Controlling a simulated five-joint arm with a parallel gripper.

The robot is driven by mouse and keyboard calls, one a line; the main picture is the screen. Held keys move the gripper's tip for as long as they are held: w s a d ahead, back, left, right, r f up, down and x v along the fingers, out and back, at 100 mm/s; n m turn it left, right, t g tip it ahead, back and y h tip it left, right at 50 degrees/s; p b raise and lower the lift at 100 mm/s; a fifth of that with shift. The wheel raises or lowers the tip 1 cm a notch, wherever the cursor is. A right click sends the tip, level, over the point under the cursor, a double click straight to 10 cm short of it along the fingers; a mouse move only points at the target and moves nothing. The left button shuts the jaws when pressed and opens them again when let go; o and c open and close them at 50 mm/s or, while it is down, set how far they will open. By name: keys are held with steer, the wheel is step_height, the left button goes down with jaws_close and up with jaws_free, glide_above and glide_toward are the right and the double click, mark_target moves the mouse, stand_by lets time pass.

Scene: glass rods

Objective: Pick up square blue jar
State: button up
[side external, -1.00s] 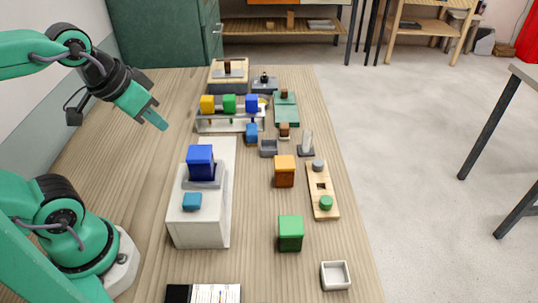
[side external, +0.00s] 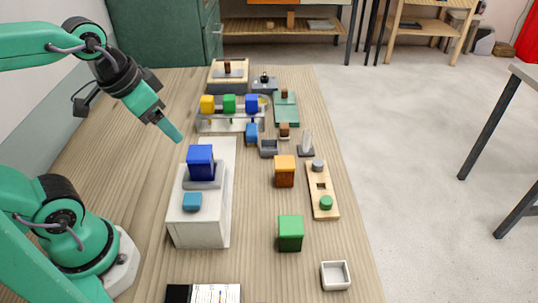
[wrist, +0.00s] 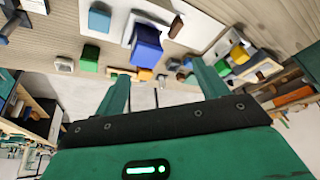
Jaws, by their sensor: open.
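A dark blue square jar (side external: 201,158) stands upright on a grey stand (side external: 203,182) on top of a white box (side external: 200,232). It also shows in the wrist view (wrist: 146,47), above the space between my fingers. My gripper (side external: 172,131) is above and to the left of the jar in the side view, apart from it. In the wrist view my two fingers (wrist: 163,88) are spread with nothing between them. A smaller teal-blue block (side external: 192,202) lies on the front of the white box.
Behind the box stands a pale rack (side external: 217,125) with yellow, green and blue square tops. Bare table (side external: 130,165) lies left of the box.

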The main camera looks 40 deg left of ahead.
mark_target(199, 151)
steer(key=w+f+m+g, duration=0.1)
steer(key=m, duration=0.1)
steer(key=w+d+f+m+g, duration=0.1)
steer(key=m, duration=0.1)
steer(key=w+d+f+m+g, duration=0.1)
steer(key=shift+w+d+m+g, duration=0.2)
steer(key=shift+w+m+g, duration=0.1)
steer(key=shift+w+m, duration=0.1)
steer(key=shift+w+d+f+m+g, duration=0.45)
steer(key=shift+f+m+g, duration=0.2)
steer(key=shift+m, duration=0.25)
steer(key=shift+w+a+f, duration=0.1)
steer(key=shift+w+f, duration=0.05)
steer(key=shift+f, duration=3.75)
steer(key=c, duration=1.2)
